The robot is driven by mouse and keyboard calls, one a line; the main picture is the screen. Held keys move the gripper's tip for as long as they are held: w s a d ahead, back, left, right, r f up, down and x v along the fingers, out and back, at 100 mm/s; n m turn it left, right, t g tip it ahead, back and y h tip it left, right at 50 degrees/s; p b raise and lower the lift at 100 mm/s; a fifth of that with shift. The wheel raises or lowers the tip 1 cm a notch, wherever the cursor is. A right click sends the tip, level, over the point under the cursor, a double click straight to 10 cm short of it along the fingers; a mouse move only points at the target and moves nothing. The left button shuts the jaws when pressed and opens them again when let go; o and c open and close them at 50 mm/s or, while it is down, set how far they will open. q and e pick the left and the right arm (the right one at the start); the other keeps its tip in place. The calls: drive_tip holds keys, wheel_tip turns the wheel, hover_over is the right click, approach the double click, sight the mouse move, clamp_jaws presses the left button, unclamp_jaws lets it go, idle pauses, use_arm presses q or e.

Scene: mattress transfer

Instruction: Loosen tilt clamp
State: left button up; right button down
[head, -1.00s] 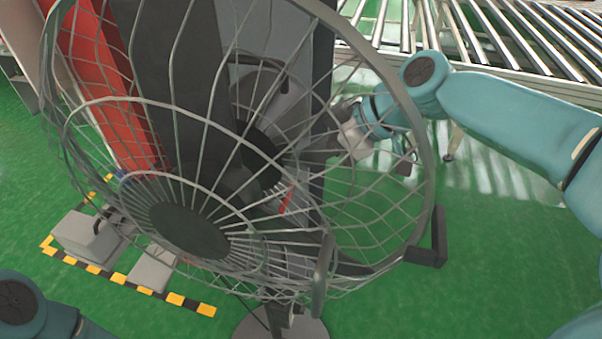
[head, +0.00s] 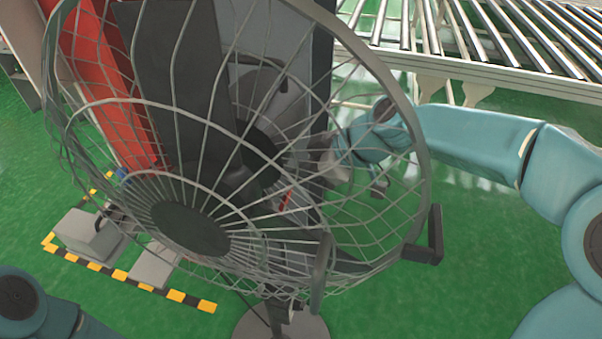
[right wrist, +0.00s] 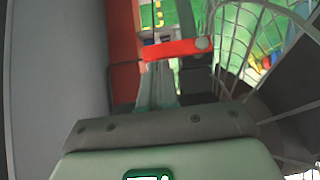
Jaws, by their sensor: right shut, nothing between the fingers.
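A large pedestal fan with a grey wire cage (head: 190,228) fills the middle of the head view. A small red lever (head: 286,201), apparently the tilt clamp's, shows through the wires. In the right wrist view a red bar (right wrist: 180,49) with a pale round end lies across, just beyond my fingers. My right gripper (head: 318,168) is behind the cage wires, up and right of the red lever in the head view. It is shut and empty; its fingers (right wrist: 157,88) point toward the red bar. Contact cannot be told. My left gripper is out of view.
A roller conveyor (head: 490,75) stands at the back right. A red panel (head: 100,80) and grey panels stand behind the fan. Yellow-black floor tape (head: 130,279) surrounds grey boxes (head: 90,235) at left. Green floor is open at right.

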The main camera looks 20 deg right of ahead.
drive_tip(key=shift+w+f, duration=0.1)
drive_tip(key=shift+w+d+f, duration=0.1)
drive_tip(key=shift+f, duration=0.05)
drive_tip(key=shift+g+y, duration=0.3)
drive_tip(key=shift+g, duration=0.1)
